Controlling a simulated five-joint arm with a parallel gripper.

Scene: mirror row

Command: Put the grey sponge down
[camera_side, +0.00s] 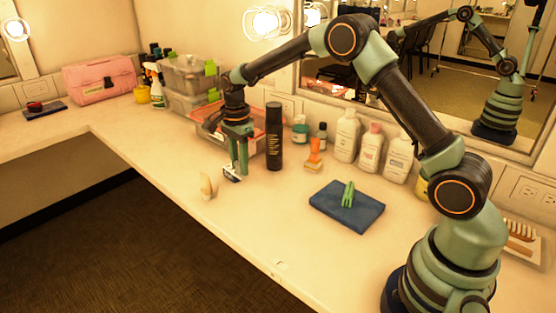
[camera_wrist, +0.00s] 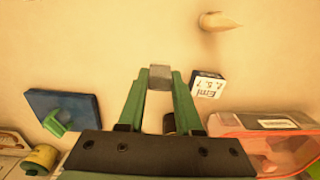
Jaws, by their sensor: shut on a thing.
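My gripper (camera_side: 239,172) points down over the counter in front of the black spray can (camera_side: 274,138). In the wrist view its two green fingers (camera_wrist: 160,78) are shut on the small grey sponge (camera_wrist: 160,72) at their tips. In the side view the sponge is hard to make out among the fingertips. I cannot tell whether it touches the counter. A small black-and-white labelled box (camera_wrist: 207,84) lies just right of the fingers in the wrist view; it shows close to the fingertips in the side view (camera_side: 230,173).
A pale wedge (camera_side: 208,186) stands near the counter's front edge. A blue folded cloth (camera_side: 335,212) with a green clip (camera_side: 348,194) lies to the right. A pink-rimmed clear tray (camera_side: 205,133) and several bottles (camera_side: 371,147) stand behind. The counter between wedge and cloth is clear.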

